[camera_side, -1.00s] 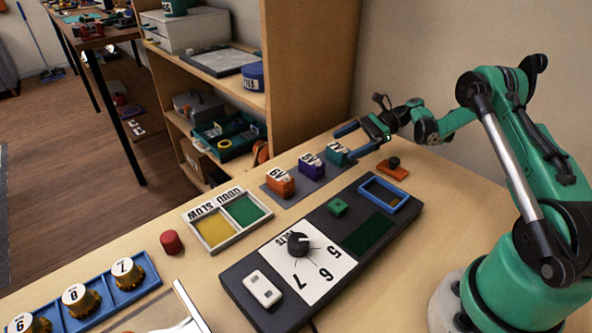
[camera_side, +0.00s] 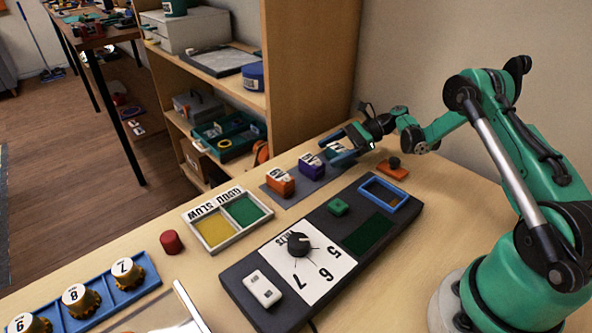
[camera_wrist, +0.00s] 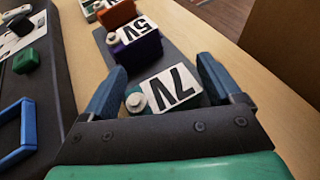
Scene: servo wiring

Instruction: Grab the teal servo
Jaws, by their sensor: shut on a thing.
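The teal servo (camera_side: 333,147), the last in the row on the grey mat, sits between the blue fingers of my gripper (camera_side: 340,151) and is partly hidden by them. In the wrist view the servo (camera_wrist: 172,89) shows its white 7V label and a pale round horn, with a blue finger of my gripper (camera_wrist: 161,68) on either side. My gripper is shut on it, low at the mat.
A purple servo (camera_side: 312,168) marked 5V and an orange servo (camera_side: 281,185) stand on the mat (camera_side: 292,199) beside it. The dark tester (camera_side: 237,277) with its dial lies in front. An orange block with a black knob (camera_side: 393,171) is close to my gripper.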

